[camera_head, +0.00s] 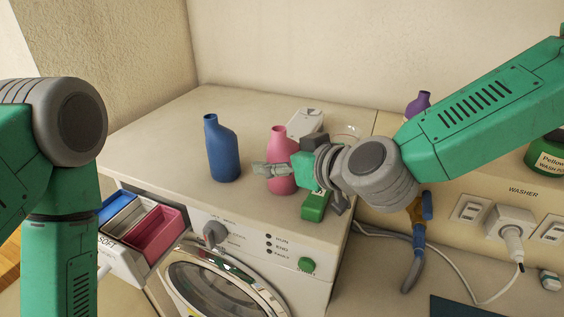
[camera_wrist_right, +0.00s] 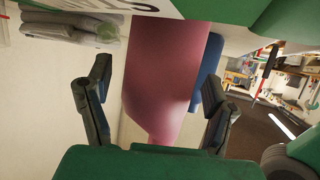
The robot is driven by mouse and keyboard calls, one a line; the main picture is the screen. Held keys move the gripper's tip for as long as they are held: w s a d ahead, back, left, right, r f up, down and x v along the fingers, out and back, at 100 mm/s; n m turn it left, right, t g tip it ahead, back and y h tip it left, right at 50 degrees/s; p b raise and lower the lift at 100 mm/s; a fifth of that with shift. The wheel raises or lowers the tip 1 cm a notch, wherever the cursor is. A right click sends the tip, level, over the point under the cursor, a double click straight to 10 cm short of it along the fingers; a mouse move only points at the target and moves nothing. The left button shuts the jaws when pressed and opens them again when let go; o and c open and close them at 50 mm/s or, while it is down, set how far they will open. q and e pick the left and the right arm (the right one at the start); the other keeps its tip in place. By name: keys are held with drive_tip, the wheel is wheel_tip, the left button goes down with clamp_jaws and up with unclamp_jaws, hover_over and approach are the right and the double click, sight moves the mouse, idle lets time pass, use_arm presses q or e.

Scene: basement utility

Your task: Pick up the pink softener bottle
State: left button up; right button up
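The pink softener bottle (camera_head: 278,142) stands upright on the white washer top (camera_head: 190,125), right of a blue bottle (camera_head: 222,150). My right gripper (camera_head: 268,170) reaches it from the right, and a grey finger shows at the bottle's left side. In the right wrist view the pink bottle (camera_wrist_right: 165,75) fills the middle, in line with the space between the spread fingers of my right gripper (camera_wrist_right: 163,95). Pale gaps show between bottle and fingers, so the gripper looks open. My left arm shows at the left, but its gripper is out of view.
A white item (camera_head: 305,122) stands behind the pink bottle and a green item (camera_head: 316,206) is near the washer's front edge. An open drawer (camera_head: 150,232) juts out at the front left. A purple bottle (camera_head: 417,104) stands behind my right arm. The washer top's left part is clear.

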drive_tip(key=c, duration=1.3)
drive_tip(key=shift+d, duration=0.1)
drive_tip(key=shift+c, duration=0.2)
wheel_tip(320, 180, up, 10)
